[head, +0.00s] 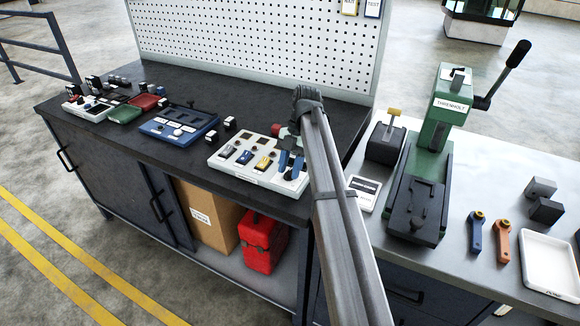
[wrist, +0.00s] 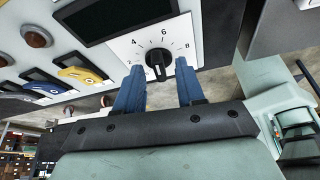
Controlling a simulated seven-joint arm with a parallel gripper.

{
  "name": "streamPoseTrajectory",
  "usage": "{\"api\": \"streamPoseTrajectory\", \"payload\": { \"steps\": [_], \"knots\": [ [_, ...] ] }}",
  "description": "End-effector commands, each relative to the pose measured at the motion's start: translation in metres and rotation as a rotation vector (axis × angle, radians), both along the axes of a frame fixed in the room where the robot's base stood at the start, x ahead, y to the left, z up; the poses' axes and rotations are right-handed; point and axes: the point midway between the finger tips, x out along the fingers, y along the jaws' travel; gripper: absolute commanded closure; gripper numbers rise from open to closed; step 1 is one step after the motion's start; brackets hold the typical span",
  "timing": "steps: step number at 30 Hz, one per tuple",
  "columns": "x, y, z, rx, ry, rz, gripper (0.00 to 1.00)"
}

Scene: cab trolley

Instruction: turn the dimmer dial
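The dimmer dial (wrist: 158,62) is a black round knob with a raised grip bar on a white plate with printed numbers. It shows near the top middle of the wrist view. My gripper (wrist: 159,70) is open, with its two blue fingers apart, one to each side of the knob's lower part. I cannot tell whether they touch it. In the head view my gripper (head: 291,163) is over the right end of the white control panel (head: 216,161), and the dial is hidden there by my gripper and arm.
The panel also bears a dark display (wrist: 110,18), a yellow rocker switch (wrist: 80,75) and brown round buttons (wrist: 37,36). A green press (head: 436,130) stands on the right-hand bench.

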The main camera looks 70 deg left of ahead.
Motion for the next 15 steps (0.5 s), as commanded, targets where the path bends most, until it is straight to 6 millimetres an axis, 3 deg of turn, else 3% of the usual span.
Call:
{"api": "streamPoseTrajectory", "payload": {
  "steps": [11,15],
  "knots": [
    [0.003,0.002,0.008,0.002,0.0,-0.001,0.62],
    [0.013,0.011,0.011,0.003,0.0,-0.003,0.62]
  ]
}}
